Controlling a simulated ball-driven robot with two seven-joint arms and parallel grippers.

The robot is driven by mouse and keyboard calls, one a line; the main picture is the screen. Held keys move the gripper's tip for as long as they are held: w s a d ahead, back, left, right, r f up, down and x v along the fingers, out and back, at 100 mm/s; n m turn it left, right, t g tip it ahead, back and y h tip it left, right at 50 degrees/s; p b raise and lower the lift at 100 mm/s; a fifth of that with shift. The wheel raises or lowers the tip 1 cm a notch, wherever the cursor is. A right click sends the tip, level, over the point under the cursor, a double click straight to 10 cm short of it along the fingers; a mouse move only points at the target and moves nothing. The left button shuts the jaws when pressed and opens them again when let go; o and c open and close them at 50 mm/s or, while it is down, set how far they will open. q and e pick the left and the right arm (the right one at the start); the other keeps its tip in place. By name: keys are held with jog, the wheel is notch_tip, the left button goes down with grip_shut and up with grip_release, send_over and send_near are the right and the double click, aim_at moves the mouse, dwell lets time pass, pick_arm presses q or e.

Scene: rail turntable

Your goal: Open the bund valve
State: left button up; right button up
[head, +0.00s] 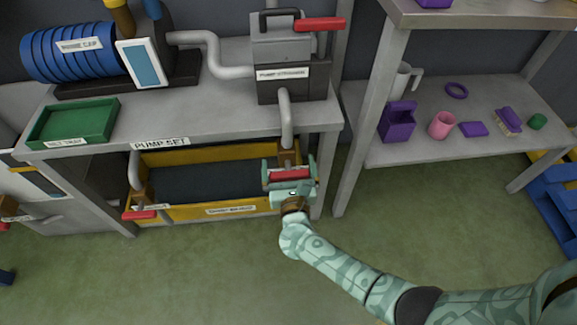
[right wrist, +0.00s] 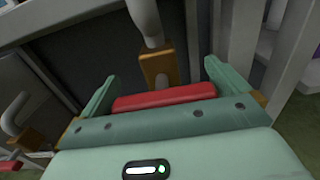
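A yellow bund tray (head: 190,212) with a dark inside sits under the pump bench. At its right end a grey pipe comes down to a brown valve block (head: 289,151), with a red handle (head: 290,174) in front. The block (right wrist: 157,66) and the red handle (right wrist: 165,97) also show in the right wrist view. My right gripper (head: 290,172) is open, with its fingers (right wrist: 157,90) at either end of the handle; firm contact cannot be told. A second red handle (head: 138,214) is at the tray's left end. The small labels are hard to read. My left gripper is out of view.
The bench (head: 215,110) above carries a green tray (head: 72,123), a blue ribbed drum (head: 70,50) and a pump box with another red lever (head: 319,24). A shelf (head: 400,152) with purple and pink items stands right. The green floor in front is clear.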

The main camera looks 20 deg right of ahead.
jog(key=c, duration=0.6)
jog(key=shift+o, duration=0.2)
jog(key=shift+n, duration=0.3)
jog(key=n, duration=0.4)
jog(key=shift+a+n, duration=0.25)
jog(key=shift+n, duration=0.05)
jog(key=n, duration=0.5)
jog(key=shift+a+f+p, duration=0.2)
jog(key=shift+f+p, duration=0.05)
jog(key=shift+p, duration=0.05)
jog(key=n, duration=0.4)
jog(key=shift+a+f, duration=0.1)
jog(key=shift+f, duration=0.05)
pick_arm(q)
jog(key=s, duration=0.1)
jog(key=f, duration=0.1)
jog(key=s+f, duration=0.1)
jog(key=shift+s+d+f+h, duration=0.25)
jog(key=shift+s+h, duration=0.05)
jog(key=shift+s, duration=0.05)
pick_arm(e)
jog(key=shift+n, duration=0.7)
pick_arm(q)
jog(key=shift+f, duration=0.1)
pick_arm(e)
jog(key=shift+f, duration=0.1)
